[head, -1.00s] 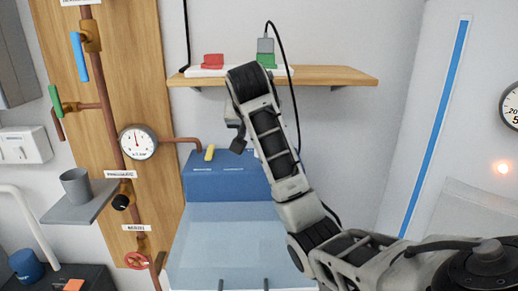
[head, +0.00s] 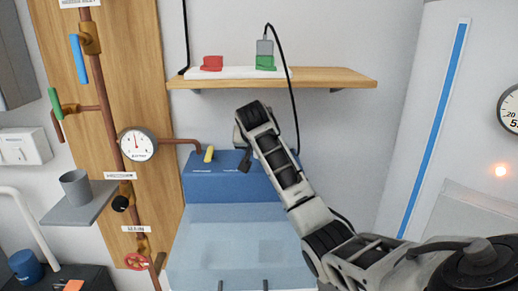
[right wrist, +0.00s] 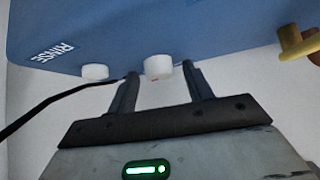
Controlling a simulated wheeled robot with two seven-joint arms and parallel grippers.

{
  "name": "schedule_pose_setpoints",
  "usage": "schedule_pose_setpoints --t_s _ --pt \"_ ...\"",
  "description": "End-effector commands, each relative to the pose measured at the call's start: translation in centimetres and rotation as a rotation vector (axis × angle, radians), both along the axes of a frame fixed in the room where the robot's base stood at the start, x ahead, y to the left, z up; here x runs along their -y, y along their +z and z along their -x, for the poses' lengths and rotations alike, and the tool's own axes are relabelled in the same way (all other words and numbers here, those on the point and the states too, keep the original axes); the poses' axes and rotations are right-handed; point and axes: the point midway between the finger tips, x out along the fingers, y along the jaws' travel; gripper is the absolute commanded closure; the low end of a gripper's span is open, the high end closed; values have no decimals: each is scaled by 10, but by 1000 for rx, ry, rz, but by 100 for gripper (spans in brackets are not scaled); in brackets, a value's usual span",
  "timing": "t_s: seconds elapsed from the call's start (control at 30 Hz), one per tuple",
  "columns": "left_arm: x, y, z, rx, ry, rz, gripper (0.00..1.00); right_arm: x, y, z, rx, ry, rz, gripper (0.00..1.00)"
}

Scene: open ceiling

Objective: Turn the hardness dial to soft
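The blue machine (head: 228,187) stands against the wall under the shelf; its underside or front face fills the top of the right wrist view (right wrist: 160,25). Two white dials show on it there. One dial (right wrist: 158,66) sits between the fingertips of my right gripper (right wrist: 159,75), with a small red mark on its edge. The other dial (right wrist: 95,71) is to the left, near the word RINSE. No label is readable for the middle dial. My right gripper is open, its fingers on either side of the middle dial; contact cannot be told. In the head view the right gripper (head: 245,160) partly covers the machine's top. My left gripper is not in view.
A yellow handle (head: 209,154) on a copper pipe is close to the right gripper. A wooden shelf (head: 330,77) with red and green items is above. A dark cable hangs from the green item behind my arm. A gauge (head: 138,144) is at left.

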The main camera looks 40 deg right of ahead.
Motion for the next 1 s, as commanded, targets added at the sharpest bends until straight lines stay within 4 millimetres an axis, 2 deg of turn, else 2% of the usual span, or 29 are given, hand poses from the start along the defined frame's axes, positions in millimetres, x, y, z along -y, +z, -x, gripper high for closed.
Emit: schedule_pose_setpoints --t_s 0.03,0.13,0.17,0.57,1.0 --pt "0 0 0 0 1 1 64 0 0 0 0 0 0 62" --pt "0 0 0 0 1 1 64 0 0 0 0 0 0 90" --pt "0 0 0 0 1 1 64 0 0 0 0 0 0 93" --pt "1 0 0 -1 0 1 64 0 1 1 1 60 0 93" --pt "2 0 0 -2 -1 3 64 5 1 4 1 402 2 93"
